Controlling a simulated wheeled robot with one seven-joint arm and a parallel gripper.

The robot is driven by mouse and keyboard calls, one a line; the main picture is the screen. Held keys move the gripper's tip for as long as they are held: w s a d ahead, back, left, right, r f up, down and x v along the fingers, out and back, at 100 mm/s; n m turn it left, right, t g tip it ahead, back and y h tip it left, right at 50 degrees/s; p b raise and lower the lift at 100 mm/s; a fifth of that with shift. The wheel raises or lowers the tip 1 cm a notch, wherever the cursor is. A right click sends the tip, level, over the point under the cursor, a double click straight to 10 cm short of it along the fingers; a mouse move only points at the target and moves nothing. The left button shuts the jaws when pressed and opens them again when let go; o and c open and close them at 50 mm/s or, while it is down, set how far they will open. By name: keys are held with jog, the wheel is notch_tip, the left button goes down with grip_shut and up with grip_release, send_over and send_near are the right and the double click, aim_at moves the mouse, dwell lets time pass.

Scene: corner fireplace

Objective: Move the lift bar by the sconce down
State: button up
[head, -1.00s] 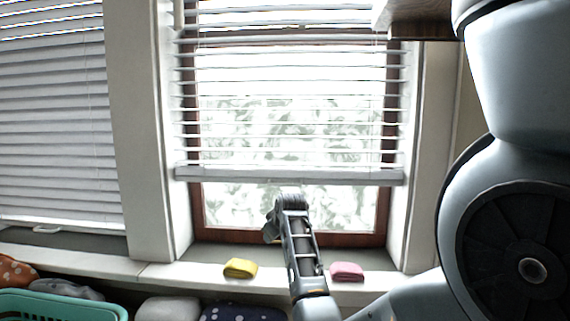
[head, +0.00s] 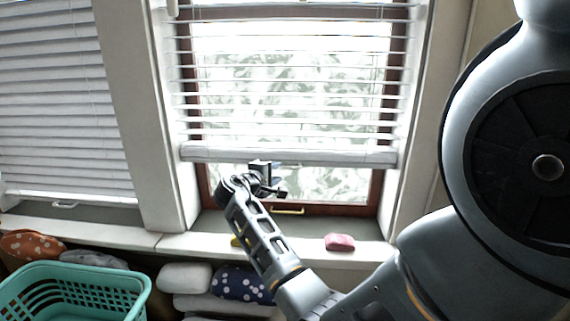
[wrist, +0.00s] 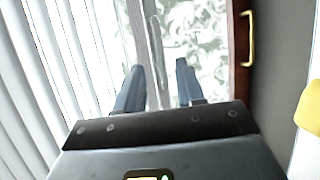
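The middle window's white slatted blind (head: 290,90) hangs partway down, and its pale bottom rail (head: 340,157) spans the window above the sill. I see no sconce, so I cannot tell from it which bar is meant. My gripper (head: 270,178) is at the rail's lower edge, left of the window's middle. In the wrist view my gripper (wrist: 158,85) is open, with its two fingers apart. The rail (wrist: 141,50) runs toward the gap between them; I cannot tell whether they touch it. The left window's blind (head: 55,110) hangs lower, with a small white handle (head: 66,205).
A gold handle (head: 287,211) is on the brown window frame below the rail. A pink block (head: 340,242) and a yellow block (head: 235,240), partly hidden by my arm, lie on the sill. A teal basket (head: 140,290) and cushions (head: 240,285) are below.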

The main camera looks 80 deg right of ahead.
aim_at(284, 168)
jog(key=x, duration=0.7)
jog(key=shift+p, duration=0.4)
grip_shut()
